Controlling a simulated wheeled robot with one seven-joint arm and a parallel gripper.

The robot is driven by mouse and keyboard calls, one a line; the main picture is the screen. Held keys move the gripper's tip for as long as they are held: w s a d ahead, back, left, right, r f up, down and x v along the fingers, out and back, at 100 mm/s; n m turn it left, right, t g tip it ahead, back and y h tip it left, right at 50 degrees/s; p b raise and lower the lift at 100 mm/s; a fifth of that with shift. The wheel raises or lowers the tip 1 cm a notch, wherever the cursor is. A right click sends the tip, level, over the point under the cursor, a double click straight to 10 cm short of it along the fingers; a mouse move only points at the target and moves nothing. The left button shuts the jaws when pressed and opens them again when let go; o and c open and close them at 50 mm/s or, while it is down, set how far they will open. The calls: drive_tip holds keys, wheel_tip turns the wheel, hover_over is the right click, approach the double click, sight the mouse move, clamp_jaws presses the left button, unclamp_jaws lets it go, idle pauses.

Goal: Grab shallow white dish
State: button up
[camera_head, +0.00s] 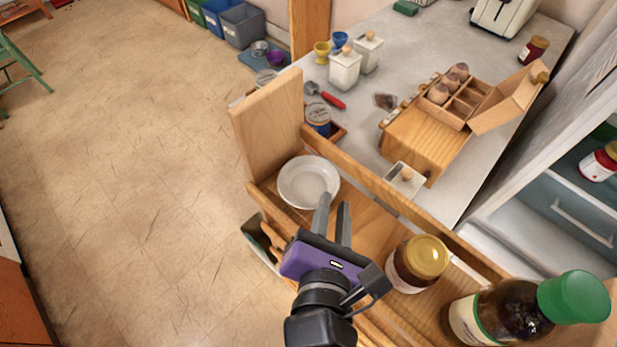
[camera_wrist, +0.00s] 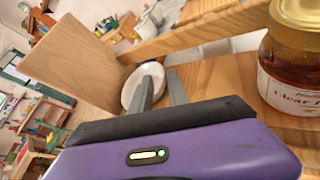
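The shallow white dish (camera_head: 308,182) lies on the wooden shelf, at its far end near the upright end board. It also shows in the wrist view (camera_wrist: 130,90), partly hidden behind my fingers. My gripper (camera_head: 333,207) is just on the near side of the dish, with its two grey fingers pointing towards it. The fingers are apart with nothing seen between them. In the wrist view my gripper (camera_wrist: 162,85) has its left finger overlapping the dish. I cannot tell whether it touches the dish.
A honey jar with a yellow lid (camera_head: 418,262) and a dark bottle with a green cap (camera_head: 525,308) stand on the shelf to the right. The wooden end board (camera_head: 268,125) and a rail (camera_head: 385,195) bound the shelf. A grey counter (camera_head: 440,50) lies behind.

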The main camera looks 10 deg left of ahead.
sight(336, 183)
drive_tip(key=x, duration=0.6)
drive_tip(key=shift+s+f, duration=0.1)
drive_tip(key=shift+f, duration=0.15)
drive_tip(key=shift+c, duration=0.2)
clamp_jaws()
idle(1.0)
